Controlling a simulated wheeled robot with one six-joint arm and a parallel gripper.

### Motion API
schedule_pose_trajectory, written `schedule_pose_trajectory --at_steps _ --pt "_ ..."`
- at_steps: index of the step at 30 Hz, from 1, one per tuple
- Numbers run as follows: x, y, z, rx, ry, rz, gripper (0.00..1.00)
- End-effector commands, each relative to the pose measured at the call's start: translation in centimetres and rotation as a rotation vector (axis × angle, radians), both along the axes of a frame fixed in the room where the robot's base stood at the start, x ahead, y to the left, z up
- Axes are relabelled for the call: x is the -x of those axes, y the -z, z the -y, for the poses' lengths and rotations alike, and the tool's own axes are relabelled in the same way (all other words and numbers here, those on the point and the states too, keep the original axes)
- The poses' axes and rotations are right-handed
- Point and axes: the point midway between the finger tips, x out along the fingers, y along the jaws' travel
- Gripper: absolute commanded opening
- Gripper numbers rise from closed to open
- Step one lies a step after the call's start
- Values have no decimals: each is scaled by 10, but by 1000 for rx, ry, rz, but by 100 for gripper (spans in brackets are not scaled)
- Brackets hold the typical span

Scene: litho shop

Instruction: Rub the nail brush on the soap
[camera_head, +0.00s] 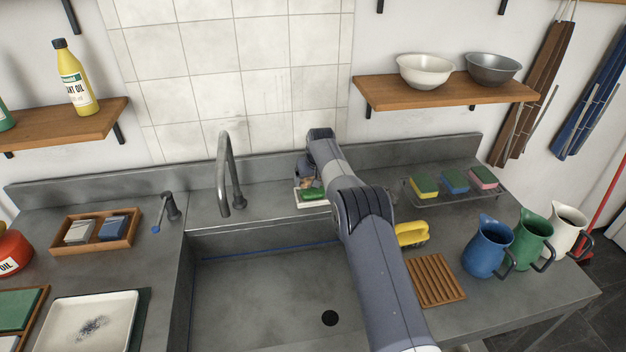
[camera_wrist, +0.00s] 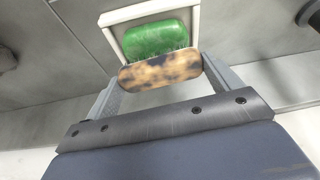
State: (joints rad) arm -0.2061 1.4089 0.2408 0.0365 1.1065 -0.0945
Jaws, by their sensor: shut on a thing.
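My gripper (camera_wrist: 162,80) is shut on the nail brush (camera_wrist: 160,71), which has a mottled tan-and-black back. The green soap (camera_wrist: 158,40) lies in a white dish (camera_wrist: 110,18) just beyond the brush. The bristles show along the brush's soap-side edge and overlap the soap in the wrist view; they look in contact, though the exact touch is hard to judge. In the head view, the soap (camera_head: 314,194) and dish (camera_head: 299,201) sit on the ledge behind the sink. My gripper (camera_head: 307,180) is over them, and my arm partly hides the brush.
The faucet (camera_head: 229,175) stands left of the dish. The sink basin (camera_head: 260,285) lies in front.

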Motion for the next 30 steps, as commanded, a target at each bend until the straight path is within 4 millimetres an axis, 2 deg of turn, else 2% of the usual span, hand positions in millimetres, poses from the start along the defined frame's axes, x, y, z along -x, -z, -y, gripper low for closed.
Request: schedule_pose_trajectory --at_steps 3,18,30 --pt "-1 -15 0 -1 0 4 67" --pt "-1 -53 0 -1 0 7 67" --pt "-1 -59 0 -1 0 6 67"
